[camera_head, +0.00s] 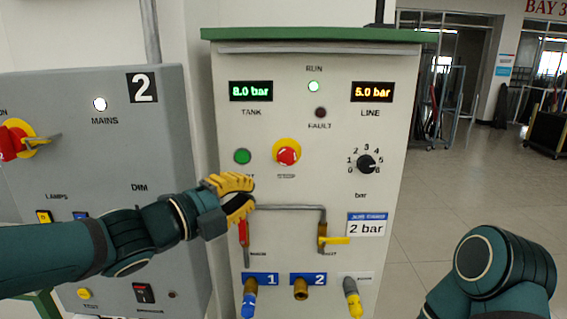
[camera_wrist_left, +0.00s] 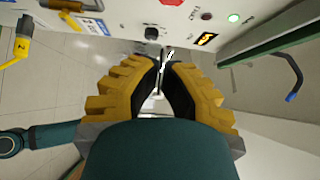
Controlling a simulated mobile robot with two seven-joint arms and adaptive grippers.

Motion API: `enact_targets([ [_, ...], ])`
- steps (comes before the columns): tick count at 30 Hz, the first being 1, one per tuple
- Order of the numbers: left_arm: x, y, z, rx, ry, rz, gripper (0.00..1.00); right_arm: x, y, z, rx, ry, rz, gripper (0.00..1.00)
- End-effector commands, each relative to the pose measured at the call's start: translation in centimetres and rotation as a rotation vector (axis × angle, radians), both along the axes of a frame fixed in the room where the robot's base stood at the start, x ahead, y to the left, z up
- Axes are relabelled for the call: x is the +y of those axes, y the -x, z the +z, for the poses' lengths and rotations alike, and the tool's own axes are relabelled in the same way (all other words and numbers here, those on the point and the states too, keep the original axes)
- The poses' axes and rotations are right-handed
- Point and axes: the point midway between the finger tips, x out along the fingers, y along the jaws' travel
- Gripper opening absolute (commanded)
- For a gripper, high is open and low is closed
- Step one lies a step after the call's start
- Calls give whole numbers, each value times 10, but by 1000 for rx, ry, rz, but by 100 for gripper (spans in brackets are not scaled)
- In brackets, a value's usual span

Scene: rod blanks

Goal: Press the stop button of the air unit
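The air unit (camera_head: 390,100) is a pale cabinet with a green top. Its stop button (camera_head: 287,156) is a red knob on a yellow ring, right of a green button (camera_head: 242,156). In the left wrist view, the red stop button (camera_wrist_left: 172,2) is cut by the top edge. My left gripper (camera_head: 247,192) is in front of the panel, below and left of the stop button and apart from it. Its yellow-backed fingers (camera_wrist_left: 163,66) come together at the tips with nothing held. Only a link of my right arm shows at lower right; its gripper is out of view.
A rotary knob (camera_head: 366,164) sits right of the stop button. A pipe, a red-handled valve (camera_head: 244,232) and a yellow-handled valve (camera_head: 333,240) are below. The run lamp (camera_head: 313,86) glows green; the fault lamp (camera_head: 320,112) is dark. A grey mains cabinet (camera_head: 105,150) stands left.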

Motion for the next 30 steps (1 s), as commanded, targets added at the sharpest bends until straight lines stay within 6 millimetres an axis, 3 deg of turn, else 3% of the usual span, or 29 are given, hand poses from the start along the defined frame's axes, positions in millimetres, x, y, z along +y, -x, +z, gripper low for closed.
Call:
enact_targets([
  [11, -8, -8, -1, 1, 3, -1, 0, 0, 0, -2, 1, 0, 0, 47],
  [26, -74, -73, -2, 6, 5, -2, 0, 1, 3, -10, 6, -2, 6, 47],
  [30, -71, -94, 0, 5, 4, 2, 0, 0, 2, -3, 3, -1, 3, 47],
])
